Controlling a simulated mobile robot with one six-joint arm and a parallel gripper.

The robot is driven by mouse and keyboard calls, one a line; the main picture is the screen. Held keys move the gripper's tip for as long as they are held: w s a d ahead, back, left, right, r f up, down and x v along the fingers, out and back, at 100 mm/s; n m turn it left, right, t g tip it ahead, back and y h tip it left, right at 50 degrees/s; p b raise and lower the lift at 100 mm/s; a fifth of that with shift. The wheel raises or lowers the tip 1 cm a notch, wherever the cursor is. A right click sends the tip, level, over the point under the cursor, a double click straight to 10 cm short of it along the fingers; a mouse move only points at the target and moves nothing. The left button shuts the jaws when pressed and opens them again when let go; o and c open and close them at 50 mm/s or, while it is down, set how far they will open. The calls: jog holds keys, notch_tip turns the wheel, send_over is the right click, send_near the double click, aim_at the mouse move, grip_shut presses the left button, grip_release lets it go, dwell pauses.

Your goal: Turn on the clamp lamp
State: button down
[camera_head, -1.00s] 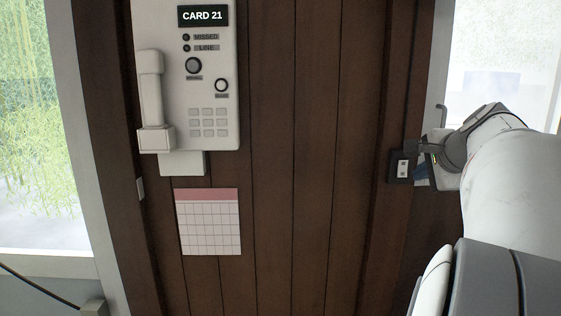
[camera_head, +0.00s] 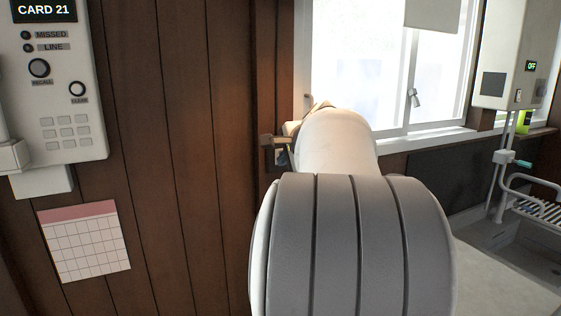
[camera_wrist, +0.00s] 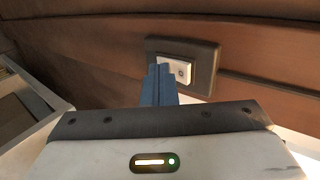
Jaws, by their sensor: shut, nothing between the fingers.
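In the wrist view, a dark wall plate (camera_wrist: 208,60) holds a white switch (camera_wrist: 182,69) with a small round mark. My gripper (camera_wrist: 161,75) has its blue fingers together and empty, just in front of the switch's left part. I cannot tell whether the fingertips touch it. In the head view, my gripper (camera_head: 283,158) is small and partly covered by my arm, close to the wood wall left of the window. I cannot make out a clamp lamp in either view.
A white wall phone (camera_head: 60,130) and a pink-topped calendar (camera_head: 84,245) are on the wood wall at the left. A window (camera_head: 350,70) is behind my arm. At the right are a white unit reading OFF (camera_head: 500,60) and a sink area (camera_head: 520,250).

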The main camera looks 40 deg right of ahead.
jog(key=shift+r+p, duration=0.7)
jog(key=shift+r, duration=0.15)
jog(key=shift+d, duration=0.1)
jog(key=s+f+b+v, duration=0.1)
jog(key=b+v, duration=0.2)
jog(key=v, duration=1)
jog(key=shift+s+a, duration=0.2)
jog(key=shift+a, duration=0.1)
jog(key=shift+f, duration=0.1)
